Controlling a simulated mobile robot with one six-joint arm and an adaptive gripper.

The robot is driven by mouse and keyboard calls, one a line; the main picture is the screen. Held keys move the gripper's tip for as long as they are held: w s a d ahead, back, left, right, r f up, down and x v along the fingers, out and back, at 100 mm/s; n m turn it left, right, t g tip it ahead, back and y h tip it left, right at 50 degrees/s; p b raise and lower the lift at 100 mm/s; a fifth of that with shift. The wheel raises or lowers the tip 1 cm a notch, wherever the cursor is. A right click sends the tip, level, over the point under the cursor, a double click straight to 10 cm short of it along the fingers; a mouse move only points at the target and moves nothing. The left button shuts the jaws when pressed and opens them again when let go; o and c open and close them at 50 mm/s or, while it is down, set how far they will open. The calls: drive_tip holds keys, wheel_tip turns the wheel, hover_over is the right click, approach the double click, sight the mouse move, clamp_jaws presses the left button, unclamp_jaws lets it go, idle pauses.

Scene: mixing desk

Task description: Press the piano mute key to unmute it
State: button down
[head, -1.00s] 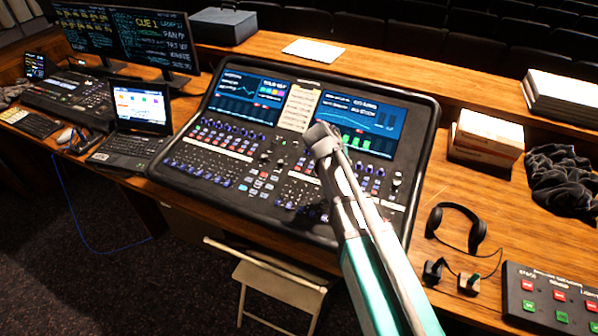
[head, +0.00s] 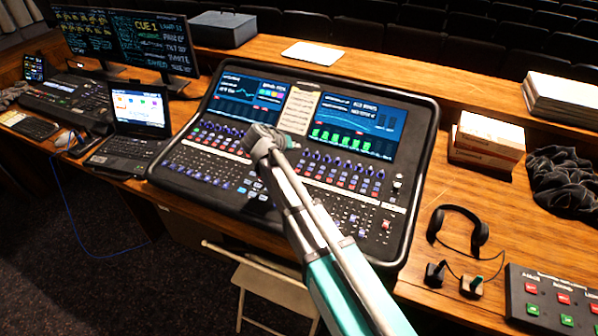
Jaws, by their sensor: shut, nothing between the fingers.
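The mixing desk (head: 219,177) stands tilted on the wooden table, with rows of faders, knobs and small coloured keys under two lit screens. My arm reaches up from the lower right across its middle. The rounded end joint (head: 262,140) of the visible arm is in front of the desk's centre, below the pale label strip (head: 299,109). My gripper's fingers do not show; they seem hidden behind the arm. I cannot pick out the piano mute key: the labels are too small to read, and the arm covers part of the key rows.
A laptop (head: 138,109) and a smaller console (head: 75,99) are on the left. Headphones (head: 458,213), a button box (head: 555,303) and white boxes (head: 488,133) are on the right. A folding chair (head: 262,289) stands in front. Table around the headphones is partly clear.

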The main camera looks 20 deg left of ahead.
sight(301, 168)
drive_tip(key=shift+f, duration=0.2)
drive_tip(key=f+b, duration=0.2)
drive_tip(key=b, duration=0.1)
drive_tip(key=f+b, duration=0.3)
drive_tip(key=w+f+b, duration=0.1)
drive_tip(key=f+b, duration=0.1)
drive_tip(key=f, duration=0.1)
drive_tip(key=shift+f+b, duration=0.2)
drive_tip(key=shift+b, duration=0.2)
drive_tip(key=shift+d+f+b, duration=0.1)
drive_tip(key=shift+f+b, duration=0.55)
idle(2.2)
drive_tip(key=shift+r, duration=0.15)
drive_tip(key=shift+r+p, duration=0.6)
drive_tip(key=shift+p, duration=0.15)
drive_tip(key=shift+r, duration=0.1)
drive_tip(key=shift+s+r+p, duration=0.15)
drive_tip(key=shift+r+p, duration=1.05)
drive_tip(key=shift+p, duration=0.05)
drive_tip(key=shift+s+r+p, duration=0.15)
drive_tip(key=shift+r+p, duration=1.05)
drive_tip(key=shift+p, duration=0.05)
drive_tip(key=shift+f, duration=0.1)
